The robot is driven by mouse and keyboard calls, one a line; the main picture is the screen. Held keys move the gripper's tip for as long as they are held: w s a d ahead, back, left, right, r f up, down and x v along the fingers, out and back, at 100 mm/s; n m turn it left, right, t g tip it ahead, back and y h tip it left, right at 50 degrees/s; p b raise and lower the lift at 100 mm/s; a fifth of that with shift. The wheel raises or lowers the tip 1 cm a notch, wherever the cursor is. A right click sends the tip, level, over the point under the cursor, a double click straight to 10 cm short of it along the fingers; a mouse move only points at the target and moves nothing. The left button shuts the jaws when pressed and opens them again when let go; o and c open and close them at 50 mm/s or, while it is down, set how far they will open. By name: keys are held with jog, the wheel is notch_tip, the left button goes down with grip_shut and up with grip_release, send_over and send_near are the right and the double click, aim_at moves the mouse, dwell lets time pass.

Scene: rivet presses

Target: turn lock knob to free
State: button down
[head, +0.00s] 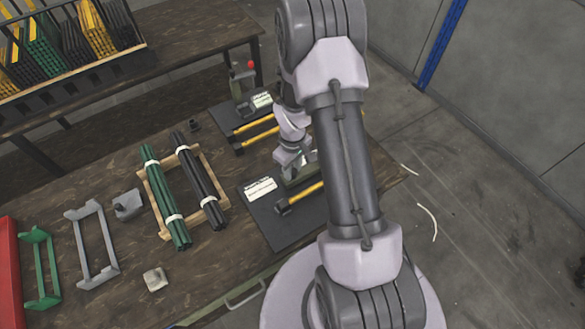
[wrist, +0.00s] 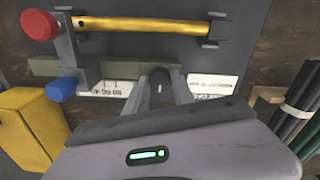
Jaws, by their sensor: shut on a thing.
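In the wrist view, a dark round-topped knob (wrist: 159,77) stands between the two grey fingers of my gripper (wrist: 161,88). The fingers are shut on it. The knob sits at a grey-green block (wrist: 115,67) on the dark plate of a press. A white label strip with markings (wrist: 215,84) lies beside it, partly covered by the fingers. In the head view, my gripper (head: 296,160) is over the nearer press (head: 262,215); my arm hides much of this press and the knob cannot be made out there.
A yellow bar (wrist: 140,24), a red knob (wrist: 40,25) and a blue knob (wrist: 61,89) are close to the fingers. A second press (head: 240,110) stands behind. Green rods (head: 165,195) and black rods (head: 200,180) lie in a wooden cradle to the left.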

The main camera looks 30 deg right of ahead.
jog(key=c, duration=1.1)
grip_release()
jog(key=shift+o, duration=0.2)
jog(key=shift+r, duration=0.1)
notch_tip(320, 180, up, 17)
jog(key=p, duration=0.5)
jog(key=shift+r, duration=0.1)
